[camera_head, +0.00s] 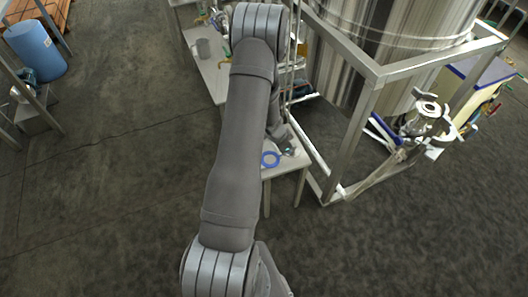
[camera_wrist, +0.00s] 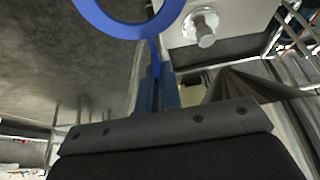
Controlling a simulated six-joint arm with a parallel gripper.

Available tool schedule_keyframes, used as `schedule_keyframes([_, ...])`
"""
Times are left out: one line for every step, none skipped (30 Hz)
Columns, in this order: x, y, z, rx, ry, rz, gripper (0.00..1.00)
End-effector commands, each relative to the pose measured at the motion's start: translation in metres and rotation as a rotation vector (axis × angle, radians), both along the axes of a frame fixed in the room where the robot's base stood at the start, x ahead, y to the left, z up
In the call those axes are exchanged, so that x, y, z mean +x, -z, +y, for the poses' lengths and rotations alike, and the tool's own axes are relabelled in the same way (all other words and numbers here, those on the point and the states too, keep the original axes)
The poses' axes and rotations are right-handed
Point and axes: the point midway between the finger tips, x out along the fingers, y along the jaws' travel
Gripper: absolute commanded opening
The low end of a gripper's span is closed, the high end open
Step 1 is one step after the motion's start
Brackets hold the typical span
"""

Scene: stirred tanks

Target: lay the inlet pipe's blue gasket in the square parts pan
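The blue gasket (camera_wrist: 125,31) is a flat ring with a narrow tab, at the top of the wrist view. My gripper (camera_wrist: 156,78) has its two fingers close together on that tab, with the ring beyond the fingertips. In the head view the blue gasket (camera_head: 270,165) shows beside my forearm, over the near end of a small pale table. My arm hides most of the gripper there. I cannot make out the square parts pan for certain in either view. The inlet pipe cannot be told apart from the other fittings.
The small pale table (camera_head: 291,163) stands beside the tank frame (camera_head: 366,130). A metal knob (camera_wrist: 204,27) on a pale surface is close right of the gasket. A longer bench (camera_head: 212,72) is farther back. Dark floor (camera_head: 110,190) is open at left.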

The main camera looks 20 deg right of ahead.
Motion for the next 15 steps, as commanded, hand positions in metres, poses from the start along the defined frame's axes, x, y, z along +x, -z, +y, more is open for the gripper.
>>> schedule_keyframes([0.011,0.008,0.006,0.0,-0.005,0.0,0.0])
schedule_keyframes([0.017,0.012,0.01,0.0,-0.005,0.002,0.0])
schedule_keyframes([0.026,0.018,0.014,0.0,-0.005,0.002,0.0])
schedule_keyframes([0.032,0.022,0.017,0.0,-0.005,0.002,0.0])
schedule_keyframes([0.038,0.026,0.02,0.0,-0.004,0.001,0.0])
schedule_keyframes([0.046,0.032,0.025,0.0,-0.004,0.001,0.0])
schedule_keyframes([0.052,0.036,0.028,-0.001,-0.003,0.001,0.0])
schedule_keyframes([0.057,0.039,0.031,-0.001,-0.003,0.001,0.0])
schedule_keyframes([0.064,0.044,0.034,-0.001,-0.003,0.001,0.0])
schedule_keyframes([0.069,0.047,0.036,-0.001,-0.002,0.001,0.0])
schedule_keyframes([0.073,0.05,0.038,0.0,-0.001,0.0,0.0])
schedule_keyframes([0.077,0.053,0.041,-0.001,-0.002,0.001,0.0])
schedule_keyframes([0.08,0.054,0.042,-0.001,-0.001,0.0,0.0])
schedule_keyframes([0.082,0.055,0.043,-0.001,-0.001,0.001,0.0])
schedule_keyframes([0.084,0.057,0.044,-0.001,0.001,0.002,0.0])
